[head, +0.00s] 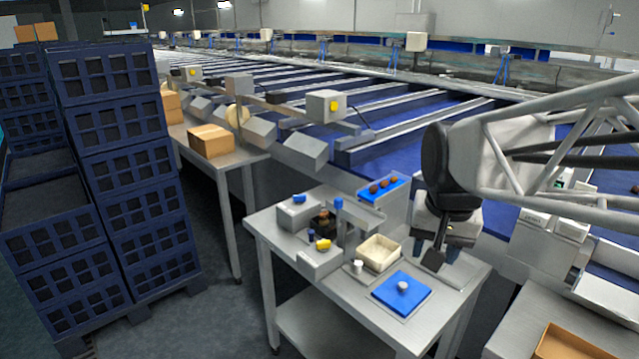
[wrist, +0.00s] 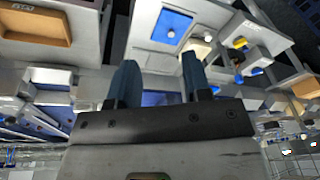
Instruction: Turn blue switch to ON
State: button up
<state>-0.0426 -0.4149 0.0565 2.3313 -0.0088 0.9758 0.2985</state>
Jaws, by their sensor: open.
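A small blue switch (head: 299,198) sits on top of a grey box (head: 292,212) at the back left of the steel table; its ON or OFF position is too small to read. A yellow switch (head: 323,244) is on a nearer grey box. My gripper (head: 436,260) is at the table's right side, right of the cream tray and well apart from the blue switch. In the wrist view my gripper (wrist: 160,78) has its two dark fingers apart, with nothing between them. Small blue parts show in that view, but I cannot tell which is the switch.
On the table (head: 345,288) stand a cream tray (head: 365,253), a blue pad (head: 385,300) with a white knob, a blue-topped post (head: 338,204) and small dark and blue parts. A blue tray (head: 365,193) with dates is behind. Stacked crates (head: 120,120) stand far left.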

jog(key=w+a+r+m, duration=0.1)
jog(key=w+a+m, duration=0.1)
jog(key=w, duration=0.6)
jog(key=w+a+r+m, duration=0.1)
jog(key=w+a+r, duration=0.1)
jog(key=w, duration=0.7)
jog(key=m+g, duration=0.2)
jog(key=m, duration=0.8)
send_over(301, 196)
notch_tip(301, 196, down, 19)
jog(key=shift+d+r, duration=0.1)
jog(key=shift+r, duration=0.1)
jog(key=shift+w+a+f, duration=0.15)
jog(key=shift+a+f, duration=0.05)
jog(key=shift+f, duration=0.1)
jog(key=shift+f, duration=3.8)
grip_shut()
